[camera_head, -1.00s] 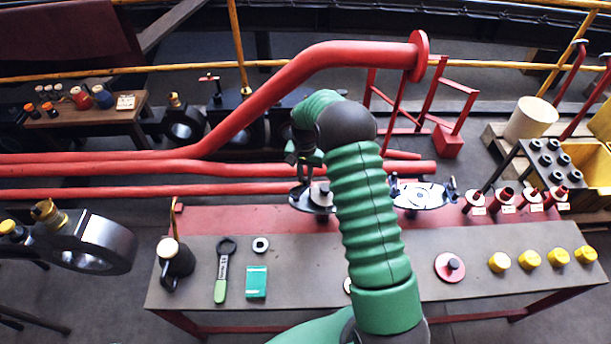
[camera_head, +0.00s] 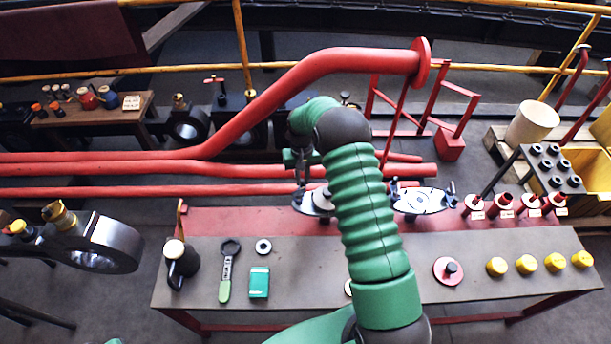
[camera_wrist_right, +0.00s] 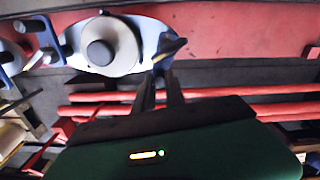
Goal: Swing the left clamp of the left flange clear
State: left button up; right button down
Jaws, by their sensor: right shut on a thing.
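The left flange (camera_head: 322,202) is a pale oval plate with a round grey centre on the red rear strip of the bench, partly hidden by my right arm. It also shows in the right wrist view (camera_wrist_right: 148,36). My right gripper (camera_head: 301,182) reaches down at its left end. In the right wrist view the gripper's fingers (camera_wrist_right: 160,84) are close together on the dark left clamp (camera_wrist_right: 170,46), at the plate's right edge there. A second, bluish clamp (camera_wrist_right: 48,42) sits at the plate's other side. My left gripper is not in view.
The right flange (camera_head: 424,201) stands right of my arm. Red pipes (camera_head: 215,170) run behind the bench. A wrench (camera_head: 227,270), a teal box (camera_head: 259,283), a red disc (camera_head: 448,271) and several yellow caps (camera_head: 527,264) lie on the bench (camera_head: 400,300).

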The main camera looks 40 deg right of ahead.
jog(key=shift+w+a+n+p, duration=0.25)
jog(key=shift+n, duration=0.6)
jog(key=shift+w+a+n+p, duration=0.25)
jog(key=shift+n, duration=0.6)
jog(key=c, duration=1.8)
grip_release()
jog(key=o, duration=0.4)
jog(key=shift+s+r, duration=0.1)
notch_tip(320, 180, up, 17)
jog(key=shift+f+p, duration=0.15)
jog(key=shift+p, duration=0.45)
